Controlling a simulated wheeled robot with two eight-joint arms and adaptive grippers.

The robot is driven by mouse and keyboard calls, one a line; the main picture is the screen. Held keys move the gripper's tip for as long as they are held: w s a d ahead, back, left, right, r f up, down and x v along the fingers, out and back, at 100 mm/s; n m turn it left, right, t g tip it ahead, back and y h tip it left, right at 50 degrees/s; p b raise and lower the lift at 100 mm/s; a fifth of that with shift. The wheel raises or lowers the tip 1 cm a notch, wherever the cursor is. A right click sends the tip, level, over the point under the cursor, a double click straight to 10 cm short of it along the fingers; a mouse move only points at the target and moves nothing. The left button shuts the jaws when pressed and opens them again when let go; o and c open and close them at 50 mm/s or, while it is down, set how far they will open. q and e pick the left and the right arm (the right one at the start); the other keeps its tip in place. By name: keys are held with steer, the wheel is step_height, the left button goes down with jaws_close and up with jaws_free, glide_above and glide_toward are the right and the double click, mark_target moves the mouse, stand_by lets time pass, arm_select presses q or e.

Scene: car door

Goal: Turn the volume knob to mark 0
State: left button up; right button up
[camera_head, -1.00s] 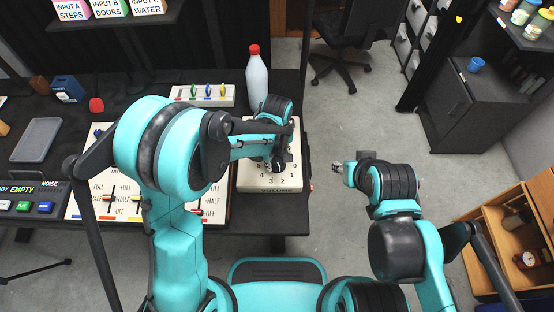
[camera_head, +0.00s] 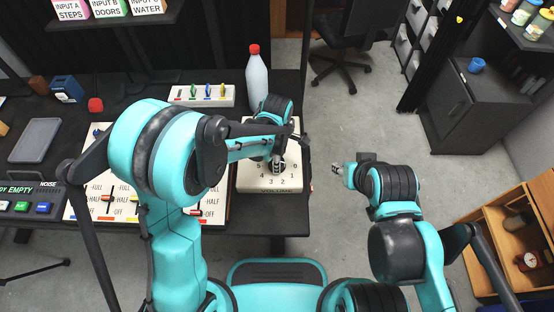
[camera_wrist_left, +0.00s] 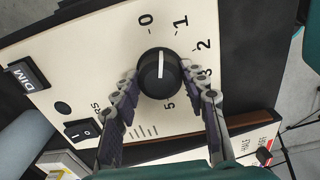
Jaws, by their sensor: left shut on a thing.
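The volume knob (camera_wrist_left: 160,73) is round and black with a white pointer line. It sits on a cream panel (camera_wrist_left: 75,50). In the left wrist view the line points between marks 0 (camera_wrist_left: 145,20) and 1 (camera_wrist_left: 181,22). My left gripper (camera_head: 277,162) is over the volume panel (camera_head: 265,189) in the head view and hides the knob there. In the left wrist view its two fingers lie on either side of the knob, shut on it. My right gripper (camera_head: 338,170) is over the floor, right of the table; its jaws are too small to read.
The panel also carries a rocker switch (camera_wrist_left: 82,131) and a DIM label (camera_wrist_left: 28,74). A white bottle with a red cap (camera_head: 257,78) stands behind the volume panel. A slider panel (camera_head: 130,218) is to its left.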

arm_select(q)
steer(key=shift+n, duration=1.6)
steer(key=o, duration=1.2)
steer(key=shift+c, duration=0.2)
step_height(320, 180, up, 12)
